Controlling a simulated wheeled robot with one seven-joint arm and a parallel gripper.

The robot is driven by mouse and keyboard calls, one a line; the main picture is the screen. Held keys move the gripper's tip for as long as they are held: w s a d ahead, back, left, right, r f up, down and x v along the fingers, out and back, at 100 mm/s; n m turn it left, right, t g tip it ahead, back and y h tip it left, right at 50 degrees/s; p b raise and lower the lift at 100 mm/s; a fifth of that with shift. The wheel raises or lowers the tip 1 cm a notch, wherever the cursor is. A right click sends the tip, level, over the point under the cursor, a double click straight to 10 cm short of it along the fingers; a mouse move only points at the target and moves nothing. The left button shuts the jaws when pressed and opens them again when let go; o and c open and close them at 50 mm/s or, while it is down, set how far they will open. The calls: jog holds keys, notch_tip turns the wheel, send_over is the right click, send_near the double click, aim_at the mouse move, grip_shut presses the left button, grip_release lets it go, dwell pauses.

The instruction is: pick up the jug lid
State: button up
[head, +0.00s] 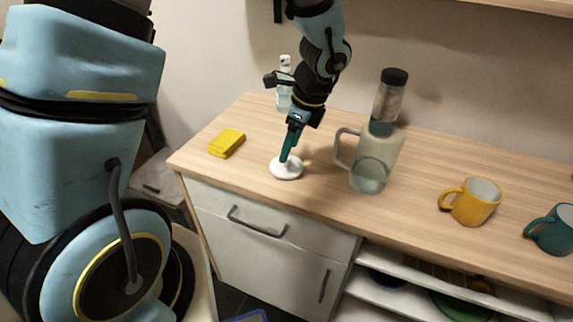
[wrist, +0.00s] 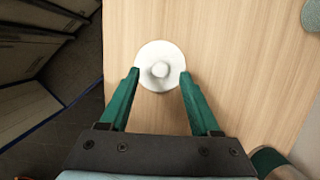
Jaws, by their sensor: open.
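The jug lid (head: 287,168) is a white disc with a small round knob, lying on the wooden counter near its front edge. It also shows in the wrist view (wrist: 159,54), at the top middle. My gripper (head: 287,157) is right above the lid, pointing down. In the wrist view its green fingers (wrist: 159,76) are open, with tips on either side of the knob and over the disc's lower left and right rim. The gap to the lid is hard to judge. The glass jug (head: 369,178) stands to the right, without a lid on it, its handle to the left.
A yellow sponge-like block (head: 227,143) lies left of the lid. A dark-capped bottle (head: 388,98) stands behind the jug, and a clear bottle (head: 284,92) at the back. A yellow mug (head: 470,203) and a teal mug (head: 552,232) stand at the right. Counter around the lid is clear.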

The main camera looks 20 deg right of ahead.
aim_at(287, 164)
jog(key=shift+x, duration=1.5)
jog(key=shift+c, duration=0.2)
grip_shut()
